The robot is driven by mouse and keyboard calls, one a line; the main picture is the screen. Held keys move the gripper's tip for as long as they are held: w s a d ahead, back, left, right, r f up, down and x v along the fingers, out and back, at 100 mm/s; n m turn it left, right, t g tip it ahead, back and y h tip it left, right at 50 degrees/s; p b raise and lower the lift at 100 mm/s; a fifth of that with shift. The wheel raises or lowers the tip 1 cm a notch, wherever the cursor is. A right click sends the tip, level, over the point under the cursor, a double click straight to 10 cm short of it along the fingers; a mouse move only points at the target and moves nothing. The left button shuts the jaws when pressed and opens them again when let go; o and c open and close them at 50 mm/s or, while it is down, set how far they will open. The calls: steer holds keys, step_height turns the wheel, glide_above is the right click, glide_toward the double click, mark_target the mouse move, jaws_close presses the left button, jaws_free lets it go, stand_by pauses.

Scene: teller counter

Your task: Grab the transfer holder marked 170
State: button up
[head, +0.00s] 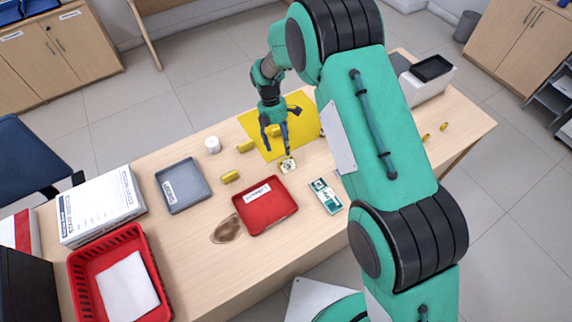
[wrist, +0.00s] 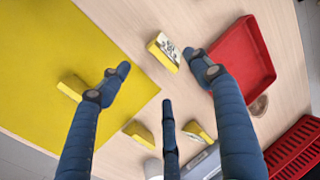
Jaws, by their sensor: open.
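Several small yellow holders lie on the counter. One with a white face and dark print (head: 287,165) sits between the yellow mat and the red tray; it also shows in the wrist view (wrist: 164,52), and its print is too small to read as 170. Two other yellow holders (head: 246,146) (head: 230,176) lie to its left, and one more (wrist: 73,87) is at the mat, partly behind a finger. My gripper (head: 277,142) is open and empty above the counter by the mat. In the wrist view its fingers (wrist: 157,64) are spread, with the printed holder beyond and between the two outer tips.
A red tray (head: 248,221), a grey tray (head: 183,204) and a white cup (head: 212,145) stand near. A green-and-white item (head: 325,196) lies right of the red tray. A yellow mat (head: 308,128) is behind. A red basket (head: 158,290) and brown stain (head: 226,230) are left.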

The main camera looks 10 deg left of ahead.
mark_target(284, 158)
steer(key=shift+x, duration=1.5)
steer(key=shift+b+x, duration=0.7)
steer(key=shift+x, duration=1.95)
steer(key=c, duration=1.3)
